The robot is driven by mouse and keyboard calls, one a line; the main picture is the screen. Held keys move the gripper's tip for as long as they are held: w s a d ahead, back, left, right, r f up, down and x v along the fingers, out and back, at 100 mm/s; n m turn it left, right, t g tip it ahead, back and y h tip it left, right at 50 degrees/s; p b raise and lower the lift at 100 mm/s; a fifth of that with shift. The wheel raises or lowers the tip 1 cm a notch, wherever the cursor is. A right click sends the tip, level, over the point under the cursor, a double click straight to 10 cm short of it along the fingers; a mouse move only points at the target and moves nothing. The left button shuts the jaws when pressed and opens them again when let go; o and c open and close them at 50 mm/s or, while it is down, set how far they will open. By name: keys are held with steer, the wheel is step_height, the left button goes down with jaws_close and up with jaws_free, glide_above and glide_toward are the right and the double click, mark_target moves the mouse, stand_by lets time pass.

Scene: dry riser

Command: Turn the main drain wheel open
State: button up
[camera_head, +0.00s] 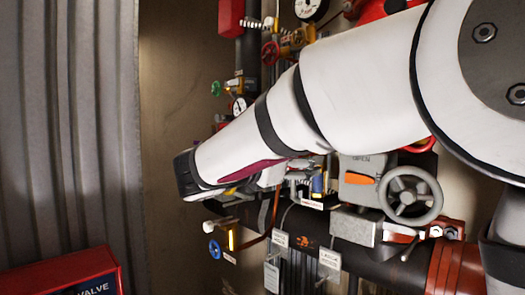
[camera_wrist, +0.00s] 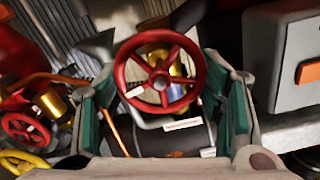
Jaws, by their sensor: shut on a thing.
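A red spoked handwheel (camera_wrist: 160,52) sits between the two green-padded fingers of my gripper (camera_wrist: 162,85) in the wrist view. My gripper is shut on the wheel's rim from both sides. A brass part shows behind the spokes, and a small white tag (camera_wrist: 183,124) hangs just below. I cannot read whether the tag marks it as the main drain. In the head view my arm crosses the middle and hides the gripper and this wheel.
A grey handwheel (camera_head: 410,196) and a grey box with an orange lever (camera_head: 360,180) stand right of my gripper. Another red wheel (camera_wrist: 27,130) and a yellow wheel (camera_wrist: 22,163) are at left in the wrist view. A blue knob (camera_head: 214,249) and red cabinet (camera_head: 62,280) lie lower left.

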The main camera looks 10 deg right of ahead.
steer(key=shift+f+n+p, duration=0.1)
steer(key=shift+n+p, duration=0.25)
steer(key=shift+n, duration=0.25)
steer(key=o, duration=1.2)
steer(key=shift+c, duration=0.2)
steer(key=v, duration=1.2)
